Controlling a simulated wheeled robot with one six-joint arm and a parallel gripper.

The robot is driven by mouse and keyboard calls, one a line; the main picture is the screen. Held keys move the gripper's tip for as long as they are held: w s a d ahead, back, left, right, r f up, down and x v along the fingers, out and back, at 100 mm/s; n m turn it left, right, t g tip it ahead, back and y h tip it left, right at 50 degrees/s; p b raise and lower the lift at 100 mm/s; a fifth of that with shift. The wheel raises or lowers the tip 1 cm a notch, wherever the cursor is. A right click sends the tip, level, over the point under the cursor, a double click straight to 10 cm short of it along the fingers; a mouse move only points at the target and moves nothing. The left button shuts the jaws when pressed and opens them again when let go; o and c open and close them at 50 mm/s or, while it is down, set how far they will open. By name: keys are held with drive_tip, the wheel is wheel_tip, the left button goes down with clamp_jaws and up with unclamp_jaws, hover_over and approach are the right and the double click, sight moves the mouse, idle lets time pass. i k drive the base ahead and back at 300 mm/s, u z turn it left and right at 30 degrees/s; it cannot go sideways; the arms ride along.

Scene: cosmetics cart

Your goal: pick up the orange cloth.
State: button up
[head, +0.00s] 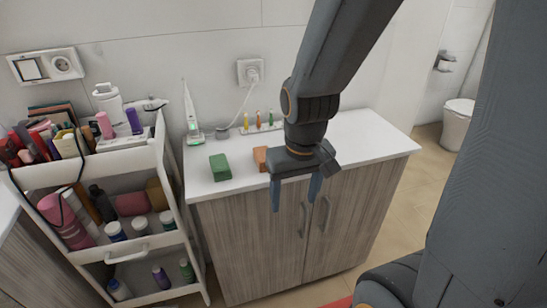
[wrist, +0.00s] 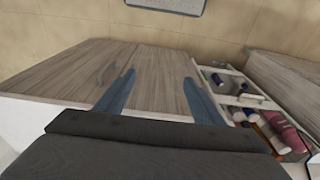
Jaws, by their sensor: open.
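The orange cloth (head: 261,158) is a small folded block on the white countertop, partly hidden behind my arm in the head view. My gripper (head: 295,197) is open and empty, pointing down. In the head view it appears in front of the cabinet doors, to the right of and below the cloth. In the wrist view my gripper (wrist: 160,92) shows two blue fingers spread apart with nothing between them. The cloth does not show in the wrist view.
A green folded block (head: 220,168) lies left of the cloth on the countertop (head: 365,145). An electric toothbrush (head: 191,120) and a rack of small brushes (head: 258,124) stand behind. A loaded cosmetics cart (head: 130,160) is at left. The countertop's right part is clear.

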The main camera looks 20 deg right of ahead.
sight(259, 153)
drive_tip(key=z, duration=0.05)
drive_tip(key=k, duration=0.5)
drive_tip(key=z, duration=1.05)
drive_tip(key=i, duration=1.05)
drive_tip(key=u, duration=1.15)
